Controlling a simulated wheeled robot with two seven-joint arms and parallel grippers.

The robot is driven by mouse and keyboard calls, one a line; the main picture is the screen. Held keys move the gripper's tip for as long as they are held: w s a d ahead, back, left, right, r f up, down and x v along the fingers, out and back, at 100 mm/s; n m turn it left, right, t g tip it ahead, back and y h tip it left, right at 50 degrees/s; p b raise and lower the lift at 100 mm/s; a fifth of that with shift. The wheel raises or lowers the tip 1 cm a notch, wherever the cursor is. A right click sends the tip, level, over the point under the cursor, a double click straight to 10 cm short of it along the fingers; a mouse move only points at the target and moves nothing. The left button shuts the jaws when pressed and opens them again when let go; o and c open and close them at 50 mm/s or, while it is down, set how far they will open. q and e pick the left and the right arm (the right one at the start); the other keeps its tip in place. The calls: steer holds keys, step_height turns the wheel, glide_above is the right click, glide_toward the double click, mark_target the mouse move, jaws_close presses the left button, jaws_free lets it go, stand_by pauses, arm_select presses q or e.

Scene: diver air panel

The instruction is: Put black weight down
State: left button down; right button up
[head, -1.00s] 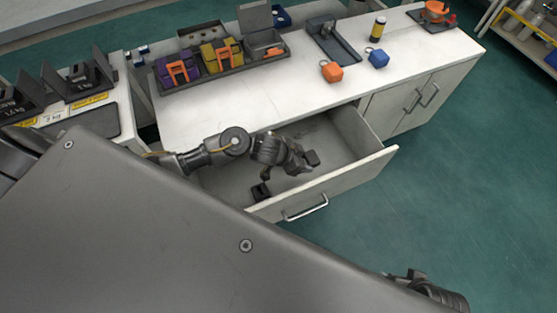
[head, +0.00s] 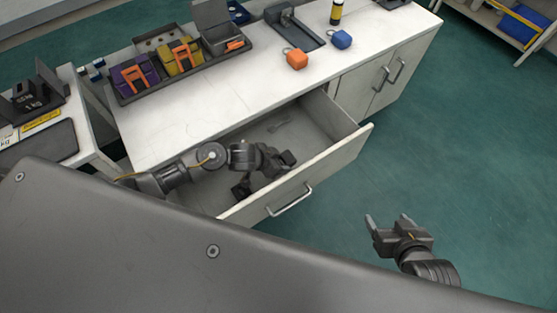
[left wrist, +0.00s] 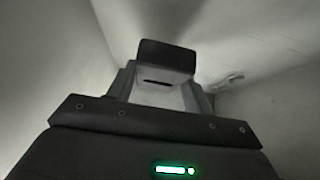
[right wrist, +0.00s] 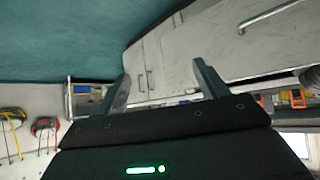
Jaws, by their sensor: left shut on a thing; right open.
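The black weight (left wrist: 167,56) is a dark block between the fingertips of my left gripper (left wrist: 162,88) in the left wrist view. My left gripper (head: 252,178) is shut on it, down inside the open drawer (head: 322,168). In the head view the dark weight and dark fingers blend, and I cannot tell whether the weight touches the drawer floor. My right gripper (head: 388,222) is open and empty over the green floor, right of the drawer front.
A small grey item (head: 278,127) lies at the drawer's back. The drawer's right part is clear.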

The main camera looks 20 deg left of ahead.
arm_select(q)
steer(key=shift+w+f, duration=0.1)
step_height(320, 180, down, 3)
steer(key=shift+f+b, duration=0.1)
steer(key=shift+b, duration=0.75)
arm_select(e)
steer(key=w+a+r+n+t+y, duration=0.1)
steer(key=w+a+r+t+y, duration=0.1)
steer(key=w+a+r+t, duration=0.1)
steer(key=shift+w+a+r+t+y, duration=0.15)
steer(key=shift+a+r+t+y, duration=0.2)
steer(key=shift+a+r, duration=0.4)
arm_select(q)
steer(key=shift+f, duration=0.15)
arm_select(e)
steer(key=shift+r, duration=0.15)
arm_select(q)
steer(key=c, duration=0.6)
jaws_free()
steer(key=shift+f, duration=0.1)
